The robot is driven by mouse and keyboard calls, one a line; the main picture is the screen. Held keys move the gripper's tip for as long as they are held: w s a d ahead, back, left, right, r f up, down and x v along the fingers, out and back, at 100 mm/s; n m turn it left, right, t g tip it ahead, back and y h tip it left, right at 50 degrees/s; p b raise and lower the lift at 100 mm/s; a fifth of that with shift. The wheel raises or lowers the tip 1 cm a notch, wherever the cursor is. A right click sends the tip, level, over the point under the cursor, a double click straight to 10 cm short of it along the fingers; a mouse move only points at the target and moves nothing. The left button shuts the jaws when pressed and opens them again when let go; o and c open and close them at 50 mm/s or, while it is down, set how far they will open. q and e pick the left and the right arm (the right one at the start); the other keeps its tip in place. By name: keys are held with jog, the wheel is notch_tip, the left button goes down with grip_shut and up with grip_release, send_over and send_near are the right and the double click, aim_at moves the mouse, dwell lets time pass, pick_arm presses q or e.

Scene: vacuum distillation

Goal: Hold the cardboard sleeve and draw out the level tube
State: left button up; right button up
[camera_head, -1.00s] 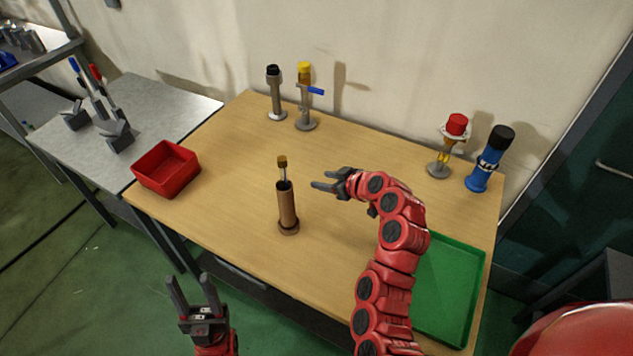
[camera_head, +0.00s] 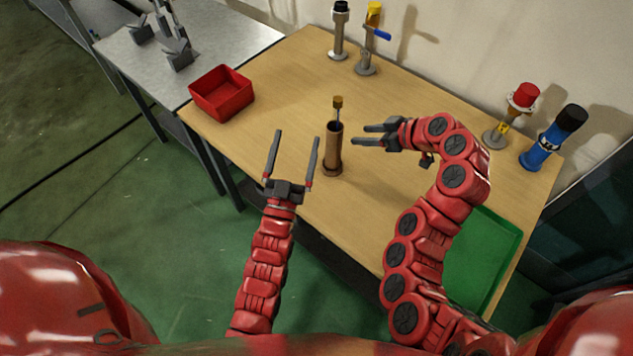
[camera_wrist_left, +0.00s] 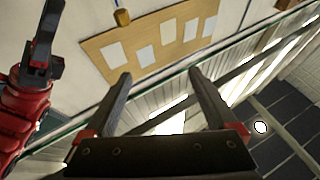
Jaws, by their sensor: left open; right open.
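The brown cardboard sleeve (camera_head: 333,150) stands upright on a round base on the wooden table. The thin level tube rises out of its top, with a brass-coloured cap (camera_head: 338,102) at its upper end. A brass-coloured end (camera_wrist_left: 122,17) also shows at the top of the left wrist view. My left gripper (camera_head: 297,136) is open and empty, to the left of the sleeve and apart from it. My right gripper (camera_head: 359,135) is open and empty, just right of the sleeve near its top. It also shows at the left edge of the left wrist view.
A red bin (camera_head: 222,92) stands at the table's left edge. A green tray (camera_head: 484,262) lies at the right. Valve-like fittings (camera_head: 366,50) stand at the back, and a red-topped one (camera_head: 522,97) and a blue one (camera_head: 553,138) stand at the right.

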pick_arm(q)
jog(key=w+d+f+g, duration=0.2)
jog(key=d+f+g, duration=0.1)
jog(key=f+g, duration=0.3)
jog(key=g, duration=0.4)
send_near(331, 155)
jog(key=shift+m+t, duration=0.3)
jog(key=shift+m, duration=0.1)
jog(key=x, duration=1.2)
jog(key=shift+w+d+f, duration=0.1)
jog(key=shift+f, duration=0.3)
grip_shut()
pick_arm(e)
jog(key=shift+o, duration=0.3)
